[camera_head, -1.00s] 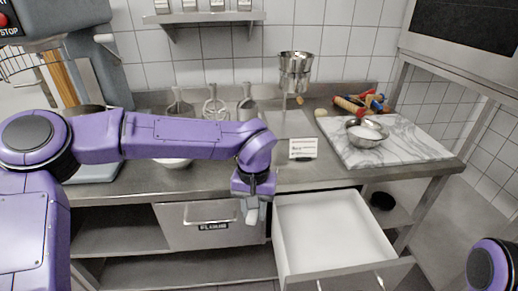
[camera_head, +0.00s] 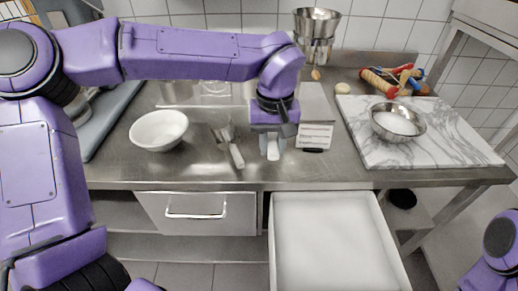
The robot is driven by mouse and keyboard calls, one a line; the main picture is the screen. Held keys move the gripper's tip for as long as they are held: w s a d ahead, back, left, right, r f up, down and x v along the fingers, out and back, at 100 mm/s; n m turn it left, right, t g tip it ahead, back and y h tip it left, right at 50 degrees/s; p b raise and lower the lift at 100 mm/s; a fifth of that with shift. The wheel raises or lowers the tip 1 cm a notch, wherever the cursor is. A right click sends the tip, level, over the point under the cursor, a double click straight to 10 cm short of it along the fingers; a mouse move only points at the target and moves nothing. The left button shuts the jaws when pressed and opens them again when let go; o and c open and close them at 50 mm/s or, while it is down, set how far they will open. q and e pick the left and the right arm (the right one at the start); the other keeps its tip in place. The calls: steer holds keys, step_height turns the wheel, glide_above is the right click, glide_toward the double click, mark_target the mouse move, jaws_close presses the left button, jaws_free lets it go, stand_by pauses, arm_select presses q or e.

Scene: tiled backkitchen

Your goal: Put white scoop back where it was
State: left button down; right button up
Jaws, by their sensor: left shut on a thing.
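My left gripper (camera_head: 273,142) points down over the counter in front of the small sign, shut on a small pale piece that sticks out below its fingers. The piece looks like the white scoop (camera_head: 273,152), but most of it is hidden by the fingers. Below and in front of the gripper, an open white drawer (camera_head: 330,240) shows an empty floor. My right gripper is out of view; only part of my right arm shows at the lower right edge.
The steel counter (camera_head: 190,172) holds a white bowl (camera_head: 158,130), a metal tool with a pale handle (camera_head: 232,147) and a sign (camera_head: 315,136). A steel bowl with white contents (camera_head: 397,122) stands on the marble board (camera_head: 445,140). A closed drawer (camera_head: 195,212) is left of the open one.

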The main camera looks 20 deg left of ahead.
arm_select(q)
steer(key=w+a+f, duration=0.1)
steer(key=f, duration=0.1)
steer(key=w+a+f, duration=0.1)
steer(key=a+f, duration=0.1)
steer(key=w+a+f, duration=0.1)
steer(key=w+f, duration=0.1)
steer(key=shift+w+a+f, duration=0.1)
steer(key=shift+a+f, duration=0.15)
steer(key=f, duration=0.3)
steer(key=shift+s+a+f, duration=0.15)
steer(key=shift+s+a, duration=0.2)
steer(key=shift+a, duration=0.05)
steer(key=shift+w+f, duration=0.2)
steer(key=shift+w, duration=0.05)
steer(key=c, duration=1.1)
jaws_free()
steer(key=shift+s+f+p, duration=0.1)
steer(key=shift+p, duration=0.2)
step_height(320, 180, up, 12)
steer(key=shift+d+r, duration=0.1)
steer(key=shift+r, duration=0.1)
